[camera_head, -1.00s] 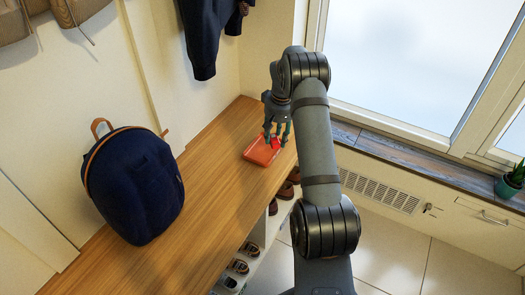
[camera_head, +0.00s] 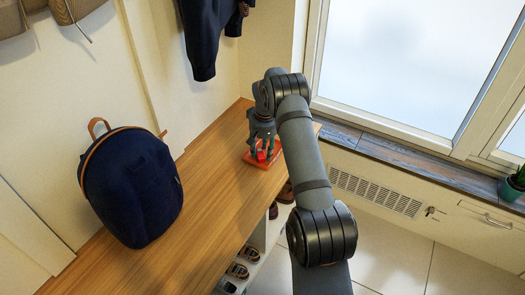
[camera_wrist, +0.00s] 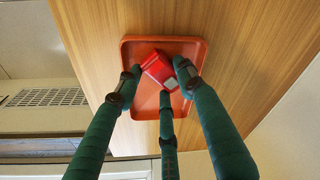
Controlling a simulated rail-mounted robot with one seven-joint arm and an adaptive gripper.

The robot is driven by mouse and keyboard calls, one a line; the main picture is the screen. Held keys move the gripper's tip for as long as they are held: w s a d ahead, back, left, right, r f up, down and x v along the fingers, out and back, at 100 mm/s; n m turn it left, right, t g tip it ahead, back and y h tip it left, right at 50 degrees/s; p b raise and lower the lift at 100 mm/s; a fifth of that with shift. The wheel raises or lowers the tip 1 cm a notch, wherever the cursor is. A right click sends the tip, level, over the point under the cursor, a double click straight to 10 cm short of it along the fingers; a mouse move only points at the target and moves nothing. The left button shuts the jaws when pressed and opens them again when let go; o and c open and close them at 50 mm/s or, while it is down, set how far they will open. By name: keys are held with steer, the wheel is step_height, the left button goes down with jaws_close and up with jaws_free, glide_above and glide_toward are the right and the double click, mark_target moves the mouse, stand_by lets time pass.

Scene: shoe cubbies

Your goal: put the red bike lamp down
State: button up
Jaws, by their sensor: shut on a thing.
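The red bike lamp (camera_wrist: 158,69) is between the green fingers of my gripper (camera_wrist: 156,88) in the wrist view. It appears tilted, with a pale patch on one face. My gripper is shut on it. In the head view the lamp (camera_head: 262,155) shows small and red below my gripper (camera_head: 262,148). An orange-red tray (camera_wrist: 196,48) with a raised rim lies on the wooden bench top, behind the lamp in the wrist view. The tray (camera_head: 277,160) is partly hidden by my arm in the head view. I cannot tell whether the lamp touches the tray.
A dark blue backpack (camera_head: 133,190) stands on the wooden bench (camera_head: 205,185) at the left. Dark clothing (camera_head: 205,35) hangs above the bench. Shoes (camera_head: 238,270) sit in the cubbies below. The bench between backpack and tray is clear. A window sill (camera_head: 400,165) runs at the right.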

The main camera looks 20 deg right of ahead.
mark_target(264, 156)
steer(key=shift+f, duration=0.2)
steer(key=o, duration=1)
step_height(264, 156, up, 12)
steer(key=s+p, duration=0.1)
steer(key=p, duration=0.2)
steer(key=shift+s+a+r, duration=0.15)
steer(key=shift+s, duration=0.25)
